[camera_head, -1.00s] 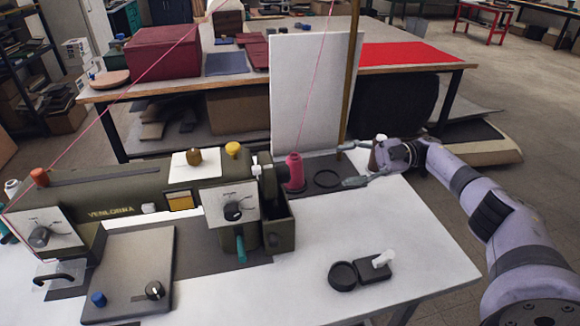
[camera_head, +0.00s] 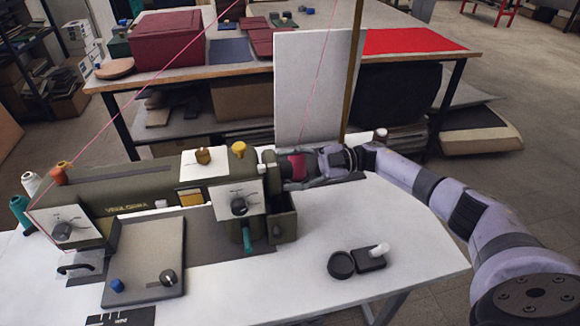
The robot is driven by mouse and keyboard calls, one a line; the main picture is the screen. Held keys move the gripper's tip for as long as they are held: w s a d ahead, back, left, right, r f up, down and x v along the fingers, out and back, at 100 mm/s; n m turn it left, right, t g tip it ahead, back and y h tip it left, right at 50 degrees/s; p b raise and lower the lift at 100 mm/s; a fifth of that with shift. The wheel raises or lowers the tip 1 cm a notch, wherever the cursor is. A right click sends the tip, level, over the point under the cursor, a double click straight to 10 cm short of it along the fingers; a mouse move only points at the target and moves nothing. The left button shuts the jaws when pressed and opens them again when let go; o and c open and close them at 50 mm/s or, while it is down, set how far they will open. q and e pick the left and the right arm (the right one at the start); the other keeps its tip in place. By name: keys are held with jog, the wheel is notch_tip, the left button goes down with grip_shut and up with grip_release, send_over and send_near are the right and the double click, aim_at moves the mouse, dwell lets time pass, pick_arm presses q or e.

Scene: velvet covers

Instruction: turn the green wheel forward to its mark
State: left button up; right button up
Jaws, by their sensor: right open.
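The olive-green sewing machine (camera_head: 130,200) stands on the white table. At its right end is a small grey and dark fitting (camera_head: 268,172); I cannot make out a clearly green wheel or a mark there. My right gripper (camera_head: 292,168) is open at that end, its fingers pointing left toward the machine. The pink thread cone (camera_head: 297,165) shows between or behind the fingers, mostly hidden; I cannot tell whether they touch it. My left gripper is not in view.
An olive open box (camera_head: 283,226) adjoins the machine's right end. A round black dish (camera_head: 340,264) and a black block with a white piece (camera_head: 371,257) lie at the front right. A white upright board (camera_head: 312,85) stands behind. The right tabletop is mostly clear.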

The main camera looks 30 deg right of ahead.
jog(key=shift+c, duration=0.6)
jog(key=c, duration=1)
